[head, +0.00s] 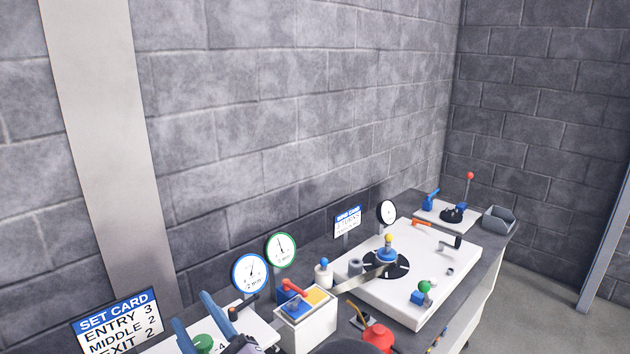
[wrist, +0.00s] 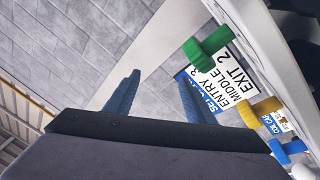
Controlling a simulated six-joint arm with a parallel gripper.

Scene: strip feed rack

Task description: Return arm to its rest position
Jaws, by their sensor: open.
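My gripper (head: 192,309) shows at the bottom left of the head view, with two blue fingers spread apart. In the wrist view my gripper (wrist: 159,79) is open, with only the wall and a light post showing between the fingers. Nothing is held. In the head view the fingers are close to the set card (head: 115,322) and a green knob (head: 203,343). In the wrist view the set card (wrist: 222,82) is to the right of the fingers, with the green knob (wrist: 206,46) above it. Most of my arm is outside the head view.
Two round gauges, blue-rimmed (head: 249,272) and green-rimmed (head: 281,249), stand along the bench's back. A white box with a red handle (head: 295,287) and a white plate (head: 400,312) with a black disc lie to the right. A grey tray (head: 498,220) sits at the far end.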

